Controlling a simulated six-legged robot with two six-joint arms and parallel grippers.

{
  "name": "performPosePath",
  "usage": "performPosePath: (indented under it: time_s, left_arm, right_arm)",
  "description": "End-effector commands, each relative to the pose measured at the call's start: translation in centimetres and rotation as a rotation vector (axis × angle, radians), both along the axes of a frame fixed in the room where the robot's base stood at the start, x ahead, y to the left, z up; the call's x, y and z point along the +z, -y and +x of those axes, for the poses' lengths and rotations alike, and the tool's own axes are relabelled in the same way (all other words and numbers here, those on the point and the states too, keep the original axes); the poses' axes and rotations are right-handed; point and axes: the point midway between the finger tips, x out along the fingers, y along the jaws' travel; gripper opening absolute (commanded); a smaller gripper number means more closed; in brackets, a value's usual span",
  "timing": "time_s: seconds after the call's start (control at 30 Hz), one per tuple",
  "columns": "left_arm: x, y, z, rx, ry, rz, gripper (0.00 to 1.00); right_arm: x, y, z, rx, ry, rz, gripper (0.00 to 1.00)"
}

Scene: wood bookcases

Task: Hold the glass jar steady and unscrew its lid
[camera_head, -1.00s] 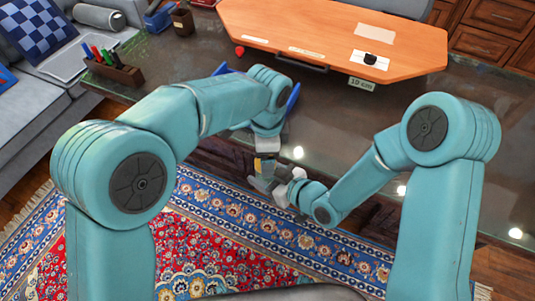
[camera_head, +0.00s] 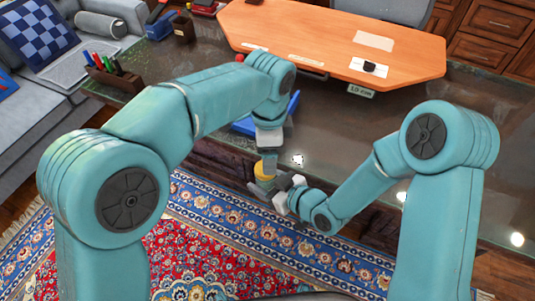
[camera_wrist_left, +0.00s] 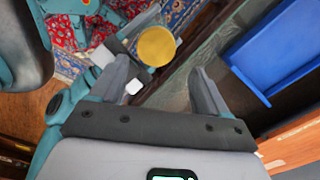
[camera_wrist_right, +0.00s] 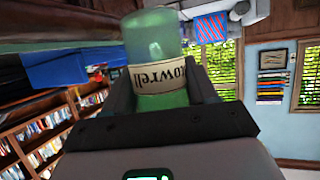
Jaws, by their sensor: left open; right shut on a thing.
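The glass jar is greenish, with a white label, and fills the middle of the right wrist view (camera_wrist_right: 160,75). My right gripper (camera_wrist_right: 162,88) is shut around its body, one finger on each side. The right gripper (camera_head: 281,187) is low in the middle of the head view. The round yellow lid (camera_wrist_left: 156,46) is seen from above in the left wrist view; it also shows in the head view (camera_head: 264,168). My left gripper (camera_head: 267,165) points down above the lid. It is open, its fingers apart and the lid beyond their tips. The jar's lower part is hidden in the head view.
A dark glossy desk (camera_head: 420,120) stretches behind the arms. A blue tray (camera_head: 265,118) lies behind the left gripper, partly hidden. An orange board (camera_head: 320,40) and a pen holder (camera_head: 115,75) stand farther back. A patterned rug (camera_head: 190,240) covers the floor below.

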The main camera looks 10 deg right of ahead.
Motion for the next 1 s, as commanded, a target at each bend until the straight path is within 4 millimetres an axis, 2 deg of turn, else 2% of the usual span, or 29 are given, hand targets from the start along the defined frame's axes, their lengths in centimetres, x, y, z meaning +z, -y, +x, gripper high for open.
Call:
performPosePath:
  time_s: [0.17, 0.4, 0.5, 0.67, 0.77, 1.0]
  left_arm:
    - [-0.1, -0.2, -0.2, -0.178, -0.011, 0.01, 0.76]
    - [0.9, -0.7, -0.5, -0.645, -0.037, 0.014, 0.76]
    - [1.5, -0.8, -0.6, -0.786, -0.039, 0.009, 0.76]
    - [2.3, -0.9, -0.5, -0.874, -0.03, 0.002, 0.76]
    - [1.3, -0.9, -0.6, -0.872, -0.028, 0.003, 0.76]
    - [-2.8, -0.9, -0.7, -0.869, -0.029, 0.003, 0.76]
  right_arm:
    - [0.1, 0.1, 0.1, -0.003, 0.004, 0.002, 0.0]
    - [0.2, 0.1, 0.1, -0.003, 0.004, 0.002, 0.0]
    - [0.2, 0.1, 0.1, -0.004, 0.006, 0.003, 0.0]
    - [0.2, 0.1, 0.1, -0.004, 0.006, 0.003, 0.0]
    - [0.2, 0.1, 0.1, -0.004, 0.006, 0.003, 0.0]
    - [0.2, 0.1, 0.1, -0.004, 0.006, 0.003, 0.0]
